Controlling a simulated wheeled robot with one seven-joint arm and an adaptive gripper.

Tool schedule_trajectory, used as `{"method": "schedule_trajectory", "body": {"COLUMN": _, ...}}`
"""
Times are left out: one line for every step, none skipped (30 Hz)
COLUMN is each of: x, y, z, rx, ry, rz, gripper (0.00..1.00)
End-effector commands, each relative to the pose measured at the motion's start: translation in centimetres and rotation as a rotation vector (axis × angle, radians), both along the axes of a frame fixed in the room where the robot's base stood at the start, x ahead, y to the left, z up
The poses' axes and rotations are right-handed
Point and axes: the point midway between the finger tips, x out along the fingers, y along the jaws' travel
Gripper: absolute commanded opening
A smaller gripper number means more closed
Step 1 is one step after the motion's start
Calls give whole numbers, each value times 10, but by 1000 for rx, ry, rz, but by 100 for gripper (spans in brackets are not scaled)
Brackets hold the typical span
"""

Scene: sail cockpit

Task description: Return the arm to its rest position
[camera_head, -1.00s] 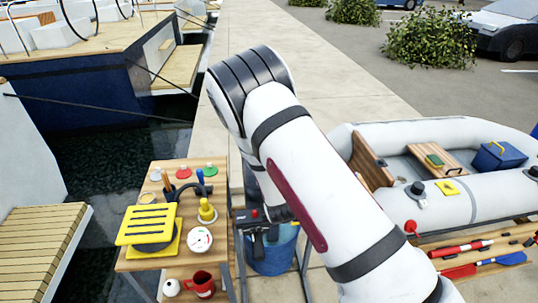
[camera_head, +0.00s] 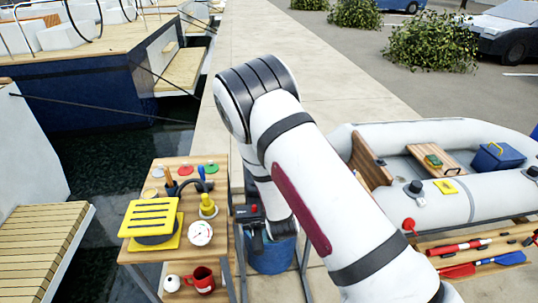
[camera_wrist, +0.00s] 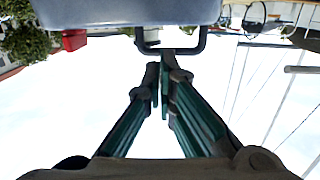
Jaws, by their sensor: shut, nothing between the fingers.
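My gripper shows in the wrist view (camera_wrist: 163,75) with its two dark fingers drawn together and nothing between them. In the head view, my white arm rises from the lower right, bends at a dark-banded joint and comes down behind itself. The dark gripper end (camera_head: 258,238) shows just right of the small wooden table, above a blue bucket (camera_head: 272,256). My arm hides part of the bucket and part of the gripper.
The wooden table (camera_head: 213,262) bears a yellow slatted piece (camera_head: 150,217), a white gauge (camera_head: 200,232), a red mug (camera_head: 202,279) and several small items. A grey inflatable boat (camera_head: 468,205) lies right of my arm. Water and a moored boat (camera_head: 75,95) are at left. The pale quay (camera_head: 265,25) beyond is clear.

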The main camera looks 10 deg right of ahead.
Motion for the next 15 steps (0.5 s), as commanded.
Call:
{"method": "schedule_trajectory", "body": {"x": -4, "y": 0, "z": -7, "rx": 0, "ry": 2, "rz": 0, "gripper": 0}}
{"method": "schedule_trajectory", "body": {"x": -6, "y": 0, "z": -9, "rx": 0, "ry": 2, "rz": 0, "gripper": 0}}
{"method": "schedule_trajectory", "body": {"x": -9, "y": 0, "z": -12, "rx": 0, "ry": 0, "rz": 0, "gripper": 0}}
{"method": "schedule_trajectory", "body": {"x": -10, "y": 0, "z": -13, "rx": 0, "ry": 0, "rz": -1, "gripper": 0}}
{"method": "schedule_trajectory", "body": {"x": -11, "y": 0, "z": -14, "rx": 0, "ry": 0, "rz": -1, "gripper": 0}}
{"method": "schedule_trajectory", "body": {"x": -13, "y": 0, "z": -15, "rx": 0, "ry": -1, "rz": -1, "gripper": 0}}
{"method": "schedule_trajectory", "body": {"x": -13, "y": 0, "z": -16, "rx": 0, "ry": -2, "rz": -1, "gripper": 0}}
{"method": "schedule_trajectory", "body": {"x": -14, "y": 0, "z": -16, "rx": 0, "ry": -3, "rz": -1, "gripper": 0}}
{"method": "schedule_trajectory", "body": {"x": -14, "y": 0, "z": -16, "rx": 1, "ry": -3, "rz": -1, "gripper": 0}}
{"method": "schedule_trajectory", "body": {"x": -14, "y": 0, "z": -16, "rx": 2, "ry": -3, "rz": -1, "gripper": 0}}
{"method": "schedule_trajectory", "body": {"x": -14, "y": 0, "z": -15, "rx": 3, "ry": -1, "rz": -3, "gripper": 0}}
{"method": "schedule_trajectory", "body": {"x": -13, "y": -1, "z": -12, "rx": 6, "ry": 4, "rz": -7, "gripper": 0}}
{"method": "schedule_trajectory", "body": {"x": -11, "y": -2, "z": -9, "rx": 10, "ry": 9, "rz": -10, "gripper": 0}}
{"method": "schedule_trajectory", "body": {"x": -10, "y": -2, "z": -6, "rx": 16, "ry": 16, "rz": -14, "gripper": 0}}
{"method": "schedule_trajectory", "body": {"x": -7, "y": -4, "z": -1, "rx": 25, "ry": 30, "rz": -21, "gripper": 0}}
